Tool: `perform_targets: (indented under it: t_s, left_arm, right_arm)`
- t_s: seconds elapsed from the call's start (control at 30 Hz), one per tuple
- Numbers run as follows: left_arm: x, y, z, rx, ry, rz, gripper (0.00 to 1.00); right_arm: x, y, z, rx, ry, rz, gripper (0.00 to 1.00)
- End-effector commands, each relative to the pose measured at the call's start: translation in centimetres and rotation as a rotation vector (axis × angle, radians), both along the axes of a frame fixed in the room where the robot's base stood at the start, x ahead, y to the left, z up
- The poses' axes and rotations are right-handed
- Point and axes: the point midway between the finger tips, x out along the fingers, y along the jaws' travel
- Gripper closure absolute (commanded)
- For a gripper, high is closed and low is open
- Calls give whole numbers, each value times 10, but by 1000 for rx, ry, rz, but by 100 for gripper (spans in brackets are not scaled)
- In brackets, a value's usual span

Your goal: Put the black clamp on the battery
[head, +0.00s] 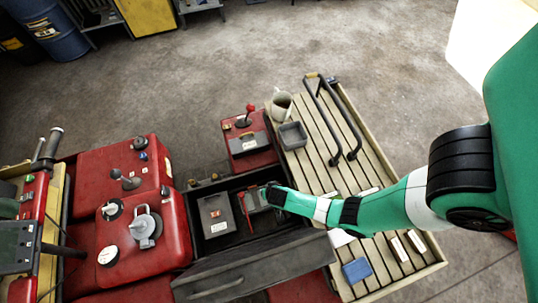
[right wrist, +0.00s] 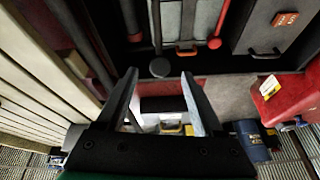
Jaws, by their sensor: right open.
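A dark grey box with an orange-red label, which looks like the battery (head: 214,222), sits in the open black bay of the red quad; its labelled top also shows at the upper right of the right wrist view (right wrist: 262,28). A black rod or cable with a round black end, possibly the black clamp (right wrist: 160,68), hangs beside a similar red one (right wrist: 215,42). My right gripper (head: 272,195) is at the right side of the bay. In the right wrist view its fingers (right wrist: 163,88) are apart, with nothing held between them. My left gripper is out of view.
A slatted wooden rack (head: 310,150) with a mug (head: 281,103), a grey tray (head: 293,135), a black bent rail and a blue block (head: 356,270) lies right of the bay. A red box with a lever (head: 248,143) stands behind it; a dark panel (head: 250,268) lies in front.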

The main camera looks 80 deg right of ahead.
Motion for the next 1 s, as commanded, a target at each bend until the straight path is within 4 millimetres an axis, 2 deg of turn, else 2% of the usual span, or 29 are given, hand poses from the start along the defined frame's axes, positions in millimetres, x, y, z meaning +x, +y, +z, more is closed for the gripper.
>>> perform_targets:
  t_s: [0.03, 0.2, 0.53, 0.9, 1.0]
  left_arm:
    - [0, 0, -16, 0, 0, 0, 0]
    - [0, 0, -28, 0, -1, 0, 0]
    - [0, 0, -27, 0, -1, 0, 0]
    - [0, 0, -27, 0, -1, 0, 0]
    - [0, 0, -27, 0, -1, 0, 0]
  right_arm:
    - [2, -3, -16, 1, -1, -3, 31]
    - [6, -10, -31, 0, 1, -1, 31]
    - [8, -12, -31, 0, 0, 0, 31]
    - [7, -11, -31, 0, 0, 0, 97]
    - [7, -11, -31, 0, 0, 0, 100]
